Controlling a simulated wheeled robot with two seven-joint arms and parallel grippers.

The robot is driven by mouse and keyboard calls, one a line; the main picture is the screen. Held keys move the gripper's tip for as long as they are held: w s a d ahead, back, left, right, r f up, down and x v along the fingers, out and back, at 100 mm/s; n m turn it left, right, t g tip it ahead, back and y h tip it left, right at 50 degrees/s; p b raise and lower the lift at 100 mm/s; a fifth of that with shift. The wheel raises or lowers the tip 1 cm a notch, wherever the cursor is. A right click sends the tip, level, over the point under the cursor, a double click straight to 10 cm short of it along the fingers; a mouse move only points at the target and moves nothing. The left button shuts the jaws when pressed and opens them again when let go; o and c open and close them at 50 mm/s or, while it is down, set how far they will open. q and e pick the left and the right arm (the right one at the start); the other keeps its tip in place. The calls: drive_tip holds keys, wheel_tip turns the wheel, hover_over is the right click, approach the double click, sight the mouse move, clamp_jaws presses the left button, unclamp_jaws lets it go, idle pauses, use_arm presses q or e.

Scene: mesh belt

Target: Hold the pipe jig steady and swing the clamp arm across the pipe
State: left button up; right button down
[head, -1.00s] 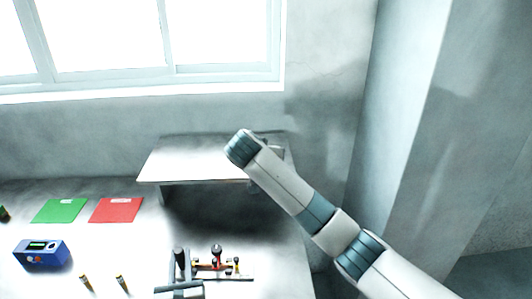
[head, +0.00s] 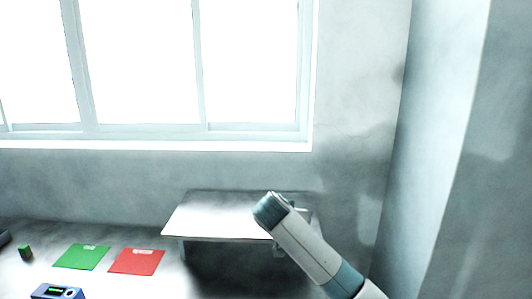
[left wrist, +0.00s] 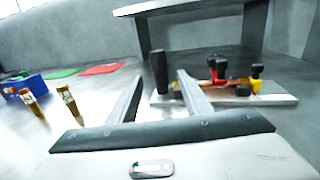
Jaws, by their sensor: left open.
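In the left wrist view the pipe jig (left wrist: 262,99) is a flat pale plate on the table, with red, yellow and black clamp parts (left wrist: 222,72) on it. A black upright handle (left wrist: 160,70) stands at its left end. I cannot tell the pipe from the clamp arm here. My left gripper (left wrist: 160,77) is open, its two fingers apart and pointing toward the handle end of the jig. The handle shows between the fingertips; I cannot tell whether they touch it. The jig is outside the head view. My right arm crosses the head view, but its gripper does not show.
A raised shelf (head: 215,222) stands at the back of the table. A green mat (head: 82,257) and a red mat (head: 136,262) lie to its left. A blue box (head: 58,292) is at the front left.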

use_arm(q)
drive_tip(key=s, duration=0.5)
drive_tip(key=shift+s+d, duration=0.3)
drive_tip(key=shift+d, duration=0.1)
